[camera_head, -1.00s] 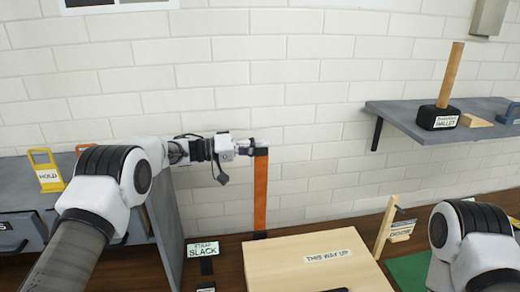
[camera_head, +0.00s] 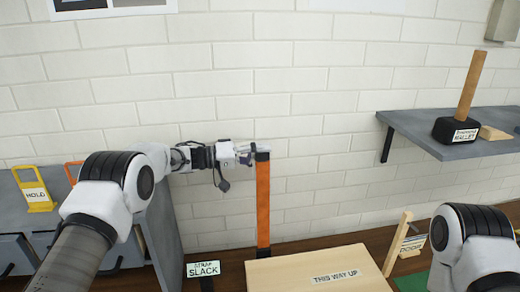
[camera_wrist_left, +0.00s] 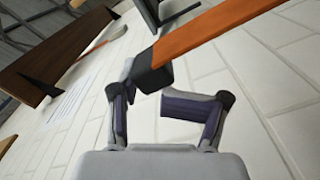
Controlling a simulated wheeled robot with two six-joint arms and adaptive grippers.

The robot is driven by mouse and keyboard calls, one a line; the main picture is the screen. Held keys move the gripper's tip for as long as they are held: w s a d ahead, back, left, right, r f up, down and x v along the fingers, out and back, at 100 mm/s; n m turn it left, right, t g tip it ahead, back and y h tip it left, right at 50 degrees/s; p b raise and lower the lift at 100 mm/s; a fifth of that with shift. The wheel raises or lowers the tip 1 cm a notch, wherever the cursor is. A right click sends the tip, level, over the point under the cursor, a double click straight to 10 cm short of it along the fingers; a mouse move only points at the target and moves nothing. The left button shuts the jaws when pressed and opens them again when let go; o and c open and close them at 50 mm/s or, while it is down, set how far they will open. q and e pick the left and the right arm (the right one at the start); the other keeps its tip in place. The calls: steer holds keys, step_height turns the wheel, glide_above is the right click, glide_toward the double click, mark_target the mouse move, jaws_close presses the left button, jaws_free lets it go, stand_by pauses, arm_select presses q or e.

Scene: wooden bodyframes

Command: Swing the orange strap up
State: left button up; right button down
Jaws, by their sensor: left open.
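The orange strap (camera_head: 263,205) stands upright against the white brick wall, behind the wooden box, with a black end at its top. My left gripper (camera_head: 246,152) is at that top end, coming from the left. In the left wrist view the strap (camera_wrist_left: 215,32) runs to the upper right, and its black end (camera_wrist_left: 155,70) lies at the tips of my open fingers (camera_wrist_left: 155,95), close to the left finger. Whether it touches a finger is unclear.
A wooden box (camera_head: 320,272) marked "THIS WAY UP" stands in front of the strap. A "STRAP SLACK" sign (camera_head: 203,269) is left of it. A grey shelf (camera_head: 430,130) with a mallet (camera_head: 460,128) is at right. A grey cabinet (camera_head: 160,215) stands at left.

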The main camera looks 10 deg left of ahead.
arm_select(q)
steer(key=shift+o, duration=1)
steer(key=shift+w+f, duration=0.2)
steer(key=shift+f, duration=0.45)
steer(key=shift+w, duration=0.25)
steer(key=shift+s+r, duration=0.2)
steer(key=shift+w, duration=0.1)
step_height(320, 180, up, 10)
